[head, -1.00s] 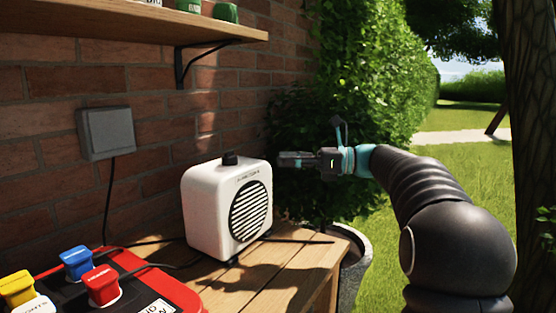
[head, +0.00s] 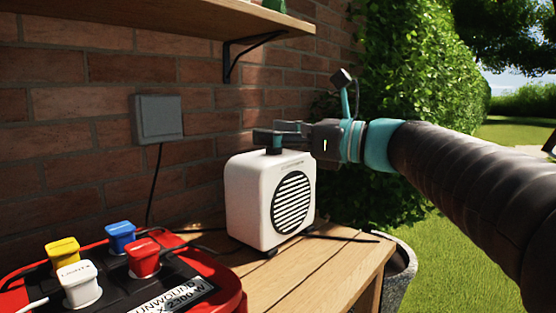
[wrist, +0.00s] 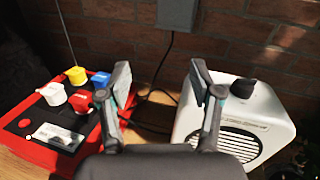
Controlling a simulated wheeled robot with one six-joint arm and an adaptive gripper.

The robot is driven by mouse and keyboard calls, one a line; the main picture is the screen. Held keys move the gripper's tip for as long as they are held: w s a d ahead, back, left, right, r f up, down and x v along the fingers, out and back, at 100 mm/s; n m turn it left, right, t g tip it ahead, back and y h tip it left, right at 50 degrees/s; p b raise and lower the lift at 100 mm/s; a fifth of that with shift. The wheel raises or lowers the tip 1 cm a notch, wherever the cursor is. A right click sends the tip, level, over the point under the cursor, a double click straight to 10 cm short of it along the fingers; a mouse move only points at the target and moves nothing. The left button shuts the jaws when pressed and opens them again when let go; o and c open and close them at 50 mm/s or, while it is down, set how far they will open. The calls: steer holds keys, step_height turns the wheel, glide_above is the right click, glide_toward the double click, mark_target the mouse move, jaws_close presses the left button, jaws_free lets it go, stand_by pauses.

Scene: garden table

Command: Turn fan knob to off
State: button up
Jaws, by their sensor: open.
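The fan (head: 262,205) is a white box with a round black grille, standing on the wooden table. Its dark knob (head: 274,151) sits on top, partly hidden by my gripper in the head view. My gripper (head: 270,135) reaches in from the right at about the height of the knob. In the wrist view my gripper (wrist: 160,78) is open, with nothing between its fingers. There the knob (wrist: 243,88) lies to the right of the right finger, outside the jaws, on the fan's top (wrist: 265,105). I cannot tell the knob's setting.
A red cable reel (head: 225,285) with several coloured plugs lies front left. A grey wall box (head: 158,118) with a cable hangs on the brick wall. A wooden shelf (head: 120,22) is above. A bush (head: 420,70) stands behind my arm.

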mark_target(278, 148)
steer(key=w+d+f+m+t+h, duration=0.5)
steer(key=d+f+m+t+h, duration=0.1)
steer(key=d+m+t+h, duration=0.1)
steer(key=x, duration=1.3)
steer(key=shift+w+a+r, duration=0.25)
steer(key=shift+w+r, duration=0.05)
steer(key=shift+w, duration=0.05)
steer(key=shift+c, duration=0.2)
steer(key=shift+d, duration=0.1)
steer(key=c, duration=1.1)
